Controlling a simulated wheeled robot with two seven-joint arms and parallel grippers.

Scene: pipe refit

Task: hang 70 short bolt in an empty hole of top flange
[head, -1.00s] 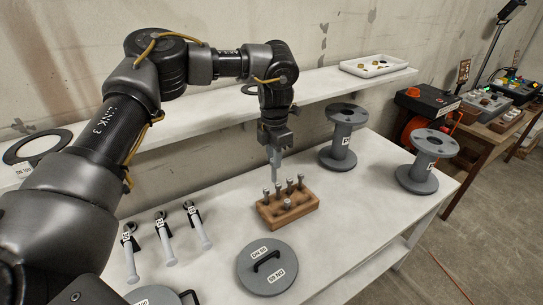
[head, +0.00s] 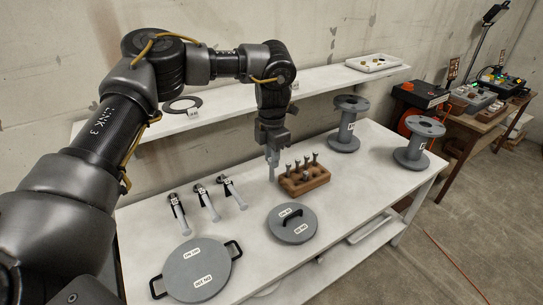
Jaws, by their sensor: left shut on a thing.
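My left gripper (head: 272,168) points down just left of the wooden bolt block (head: 304,182). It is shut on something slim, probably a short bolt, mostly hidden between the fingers. Several grey bolts (head: 315,159) stand upright in the block. Two grey flanged spools stand upright at the right of the table. The rear spool has a top flange (head: 351,101) with holes, and the front spool has one (head: 425,125) too; whether any hole holds a bolt is too small to tell. My right gripper is not in view.
A small round cover (head: 292,222) and a larger two-handled cover (head: 196,268) lie in front. Several tools (head: 207,203) lie at left. A shelf (head: 225,108) with a ring and a white tray (head: 377,62) runs behind. The table (head: 370,190) is clear before the spools.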

